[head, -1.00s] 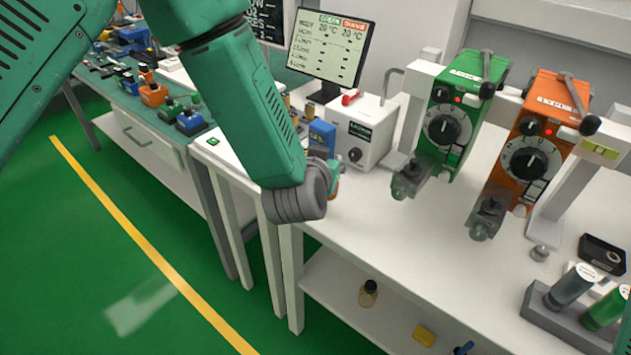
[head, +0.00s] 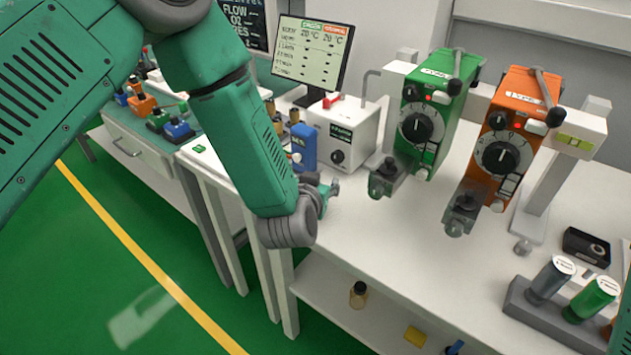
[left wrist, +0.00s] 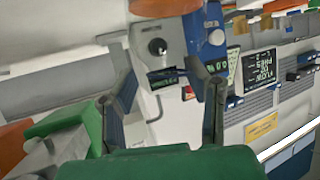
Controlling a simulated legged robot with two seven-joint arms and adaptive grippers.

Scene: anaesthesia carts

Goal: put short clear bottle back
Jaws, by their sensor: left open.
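A small bottle with a dark cap and amber-looking contents (head: 358,294) stands upright on the lower shelf of the white bench. I cannot tell whether it is the short clear bottle. More small bottles with tan caps (head: 278,124) stand beside the blue container (head: 303,148), partly hidden by my arm. My left gripper (head: 329,190) is over the bench top near its front edge, in front of the white box with a black knob (head: 341,135). In the left wrist view its two fingers (left wrist: 166,100) are apart with nothing held between them. My right gripper is out of view.
A green vaporizer (head: 425,118) and an orange one (head: 508,138) stand on the bench right of my left gripper. A grey rack (head: 535,312) holds grey and green cylinders at right. A monitor (head: 312,55) stands behind. The bench top's front middle is clear.

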